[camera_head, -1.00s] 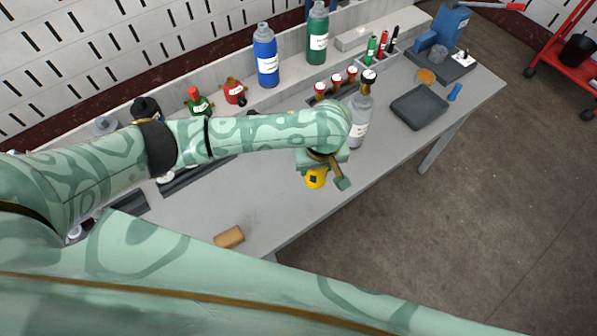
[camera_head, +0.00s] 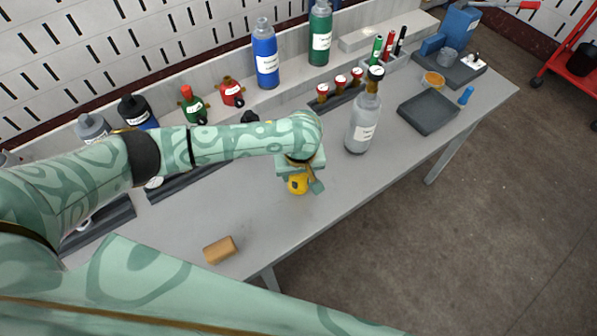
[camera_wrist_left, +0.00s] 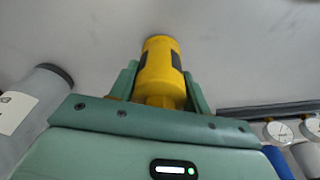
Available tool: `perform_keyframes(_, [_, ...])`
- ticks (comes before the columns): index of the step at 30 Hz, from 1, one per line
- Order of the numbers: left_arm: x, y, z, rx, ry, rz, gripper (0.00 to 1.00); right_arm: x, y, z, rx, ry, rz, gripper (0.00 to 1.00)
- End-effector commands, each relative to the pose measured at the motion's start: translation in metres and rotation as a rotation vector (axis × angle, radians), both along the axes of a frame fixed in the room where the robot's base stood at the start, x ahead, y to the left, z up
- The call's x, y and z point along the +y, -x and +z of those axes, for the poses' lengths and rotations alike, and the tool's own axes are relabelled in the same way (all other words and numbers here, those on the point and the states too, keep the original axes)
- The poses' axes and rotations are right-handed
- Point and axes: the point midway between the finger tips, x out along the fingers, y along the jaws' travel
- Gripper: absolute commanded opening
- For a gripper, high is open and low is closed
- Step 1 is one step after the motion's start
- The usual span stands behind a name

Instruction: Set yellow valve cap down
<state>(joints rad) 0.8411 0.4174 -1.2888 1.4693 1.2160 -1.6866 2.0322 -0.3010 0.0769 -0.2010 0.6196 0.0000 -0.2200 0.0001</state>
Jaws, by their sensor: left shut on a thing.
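The yellow valve cap (camera_head: 298,185) is under my left gripper (camera_head: 305,180), over the middle of the grey bench (camera_head: 255,215). In the left wrist view the yellow valve cap (camera_wrist_left: 161,72) is a yellow cylinder with dark patches, held between the two green fingers of my left gripper (camera_wrist_left: 160,85). The gripper is shut on it. The cap's far end points toward the grey surface. I cannot tell whether it touches the bench. My right gripper is not in view.
A clear bottle (camera_head: 363,125) stands right of the gripper, with a dark tray (camera_head: 428,112) beyond. A tan block (camera_head: 219,250) lies near the front edge. Blue (camera_head: 265,58) and green (camera_head: 320,38) bottles stand at the back. The bench around the cap is bare.

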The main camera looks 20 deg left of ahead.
Motion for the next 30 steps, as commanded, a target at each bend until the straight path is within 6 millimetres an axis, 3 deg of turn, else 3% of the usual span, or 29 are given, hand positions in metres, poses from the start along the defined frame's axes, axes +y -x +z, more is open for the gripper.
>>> perform_keyframes(2, [0.000, 0.000, -0.002, 0.001, 0.000, 0.001, 0.07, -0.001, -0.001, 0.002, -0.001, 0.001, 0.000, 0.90])
perform_keyframes(3, [0.000, 0.000, -0.002, 0.000, -0.001, 0.002, 0.53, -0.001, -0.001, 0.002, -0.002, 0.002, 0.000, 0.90])
perform_keyframes(5, [0.000, 0.000, -0.002, 0.000, -0.001, 0.001, 0.69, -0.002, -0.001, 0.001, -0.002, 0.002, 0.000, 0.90])
perform_keyframes(15, [0.000, 0.000, 0.000, 0.000, 0.001, -0.001, 0.69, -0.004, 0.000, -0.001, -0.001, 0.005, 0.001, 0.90])
perform_keyframes(30, [-0.008, 0.013, 0.106, -0.001, 0.000, 0.000, 0.69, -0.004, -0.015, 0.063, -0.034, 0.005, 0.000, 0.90])
